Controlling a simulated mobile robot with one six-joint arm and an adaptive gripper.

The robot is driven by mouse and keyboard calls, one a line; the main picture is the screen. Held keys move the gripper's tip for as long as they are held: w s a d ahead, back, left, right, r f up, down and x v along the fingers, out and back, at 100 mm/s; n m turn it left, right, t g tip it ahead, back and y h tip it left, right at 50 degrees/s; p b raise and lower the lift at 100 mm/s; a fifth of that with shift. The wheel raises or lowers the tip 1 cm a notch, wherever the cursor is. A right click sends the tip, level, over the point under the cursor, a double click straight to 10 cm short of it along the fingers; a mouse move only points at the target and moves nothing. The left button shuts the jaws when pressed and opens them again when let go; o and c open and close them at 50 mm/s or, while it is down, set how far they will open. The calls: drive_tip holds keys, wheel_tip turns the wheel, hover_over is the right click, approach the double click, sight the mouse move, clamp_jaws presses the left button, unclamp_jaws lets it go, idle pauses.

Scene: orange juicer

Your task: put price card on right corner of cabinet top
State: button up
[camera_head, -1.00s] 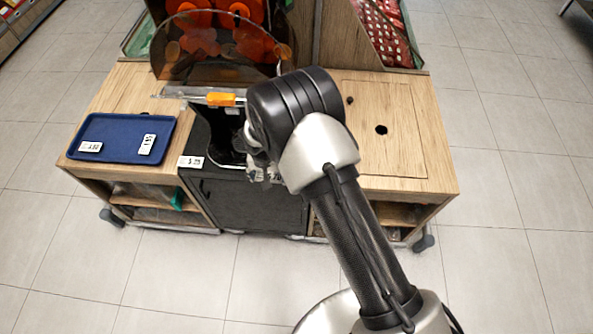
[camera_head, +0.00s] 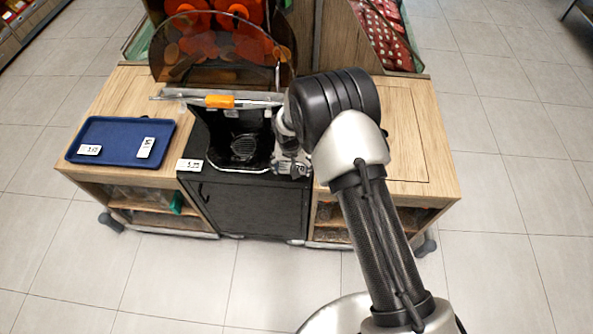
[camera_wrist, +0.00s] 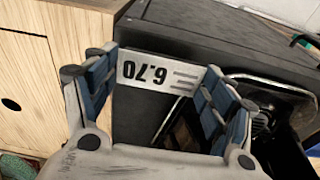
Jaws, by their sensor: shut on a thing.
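A white price card (camera_wrist: 155,73) reading 6.70 is held between the fingers of my gripper (camera_wrist: 152,90) in the wrist view, upside down in that picture. Behind it is the black top of the middle cabinet (camera_wrist: 215,40). In the head view my gripper (camera_head: 291,168) is over the front right part of the black cabinet (camera_head: 245,205), beside the wooden counter on the right. Another price card (camera_head: 189,164) lies at the cabinet top's front left corner. My arm hides part of the right counter. I cannot tell whether the held card touches the cabinet top.
A blue tray (camera_head: 113,160) with two price cards lies on the left wooden counter (camera_head: 88,110). The orange juicer (camera_head: 222,50) stands at the back, with an orange-marked bar (camera_head: 219,101) across its front. The right wooden counter (camera_head: 425,150) has clear space.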

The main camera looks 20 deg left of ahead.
drive_tip(key=shift+w+d, duration=0.5)
drive_tip(key=shift+d, duration=0.05)
drive_tip(key=shift+f+b, duration=0.55)
drive_tip(key=shift+f, duration=1.2)
drive_tip(key=shift+f, duration=0.2)
drive_tip(key=o, duration=1)
drive_tip(key=shift+r, duration=0.15)
drive_tip(key=shift+r, duration=0.4)
drive_tip(key=r+p, duration=0.1)
drive_tip(key=r, duration=0.2)
drive_tip(key=s+r, duration=0.1)
drive_tip(key=r, duration=0.3)
drive_tip(key=r+p, duration=0.1)
drive_tip(key=r, duration=0.3)
drive_tip(key=shift+s+d+r+p, duration=0.1)
drive_tip(key=shift+s+d+p, duration=0.1)
drive_tip(key=shift+s+p, duration=0.2)
